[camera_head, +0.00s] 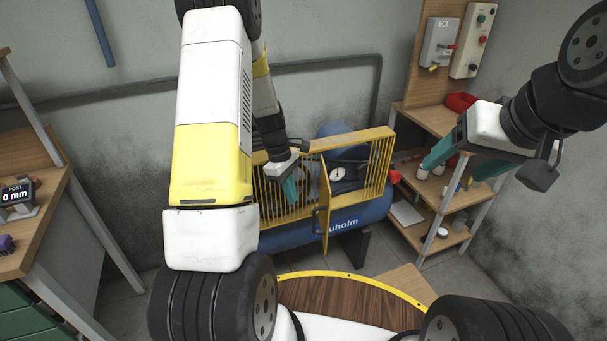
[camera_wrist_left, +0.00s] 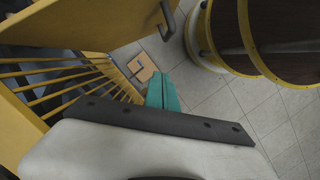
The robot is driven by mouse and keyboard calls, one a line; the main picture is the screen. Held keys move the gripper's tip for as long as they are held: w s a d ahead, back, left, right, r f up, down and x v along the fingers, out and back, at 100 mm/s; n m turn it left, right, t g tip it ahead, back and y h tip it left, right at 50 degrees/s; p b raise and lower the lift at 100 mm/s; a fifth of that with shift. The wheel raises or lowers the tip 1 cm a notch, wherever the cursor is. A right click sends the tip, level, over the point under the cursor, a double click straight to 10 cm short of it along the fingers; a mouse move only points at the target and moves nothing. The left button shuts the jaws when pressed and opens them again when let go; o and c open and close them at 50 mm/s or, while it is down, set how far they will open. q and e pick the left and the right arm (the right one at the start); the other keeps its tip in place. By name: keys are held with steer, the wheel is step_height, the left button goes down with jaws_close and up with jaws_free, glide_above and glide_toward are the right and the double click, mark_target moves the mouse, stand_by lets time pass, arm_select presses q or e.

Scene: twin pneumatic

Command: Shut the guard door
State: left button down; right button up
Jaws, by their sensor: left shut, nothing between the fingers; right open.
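The yellow guard (camera_head: 375,165) with vertical bars stands in front of a blue compressor tank (camera_head: 352,222). The guard door (camera_head: 323,200) stands open, swung out towards me and seen nearly edge-on. In the left wrist view the door (camera_wrist_left: 95,25) is a yellow panel at the upper left with a grey handle (camera_wrist_left: 168,20). My left gripper (camera_head: 291,190) is shut and empty, with teal fingertips, just left of the door in the head view. The fingers (camera_wrist_left: 162,92) appear apart from the door in the wrist view. My right gripper (camera_head: 461,168) is open and empty, near the shelf.
A wooden shelf unit (camera_head: 425,115) with a red bin (camera_head: 460,102) stands at the right, close to my right gripper. Switch boxes (camera_head: 440,42) hang above it. A workbench (camera_head: 45,205) with a display (camera_head: 17,195) is at the left. Open tiled floor (camera_wrist_left: 215,100) shows below.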

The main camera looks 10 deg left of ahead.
arm_select(q)
steer(key=s+d+f, duration=0.1)
steer(key=d+f, duration=0.4)
steer(key=shift+s+f, duration=0.15)
steer(key=shift+s, duration=0.1)
steer(key=shift+d, duration=0.1)
